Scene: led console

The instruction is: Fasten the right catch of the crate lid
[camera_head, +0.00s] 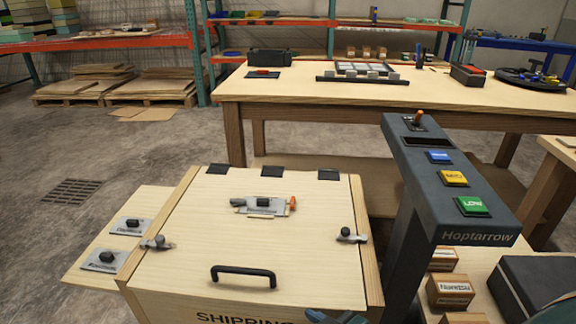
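The wooden crate's lid (250,222) lies closed at the lower middle, with a black handle (243,271) near its front edge and dark hinges along the back. The right catch (350,236), a small metal piece with a dark knob, sits at the lid's right edge. The left catch (157,242) looks similar and sits at the left edge. I cannot tell from here whether either catch is fastened. Neither gripper can be made out. A dark bluish shape (337,317) is cut off by the bottom edge, and I cannot tell what it is.
A dark console (415,165) with blue, yellow and green buttons and an orange-tipped lever stands close to the crate's right. Small boxes (452,290) lie beyond it. A metal latch plate (263,207) is on the lid. A long workbench (290,88) stands behind.

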